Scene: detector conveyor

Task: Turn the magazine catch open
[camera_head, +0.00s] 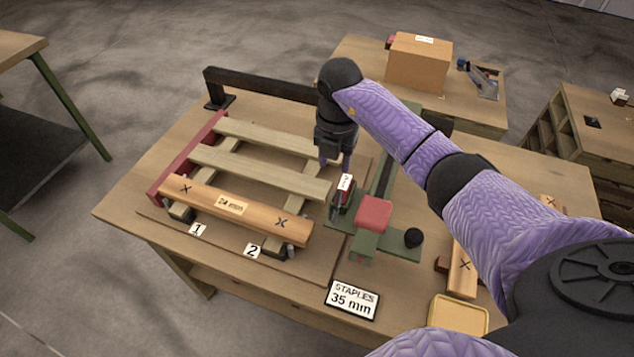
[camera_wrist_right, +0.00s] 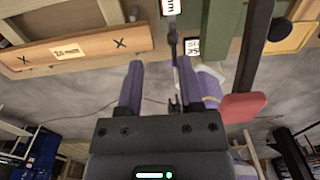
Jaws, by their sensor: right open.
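The green stapler-like device (camera_head: 382,180) stands on the right part of the workbench, with a red block (camera_head: 374,212) on it and a black round knob (camera_head: 413,238) at its front right. At its left side are a small white tag (camera_head: 345,182) and a thin grey lever (camera_head: 335,206); I cannot tell for sure which part is the magazine catch. My right gripper (camera_head: 337,163) points down just behind the tag. In the wrist view my right gripper (camera_wrist_right: 170,72) is open, with a thin dark lever (camera_wrist_right: 172,42) seen between its fingers. The left gripper is out of view.
A slatted wooden pallet (camera_head: 262,172) lies left of the device, with an orange board marked 24 mm (camera_head: 234,207) across it. A sign reading STAPLES 35 mm (camera_head: 351,299) and a yellow tray (camera_head: 458,314) are at the front. A cardboard box (camera_head: 419,62) stands on a rear table.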

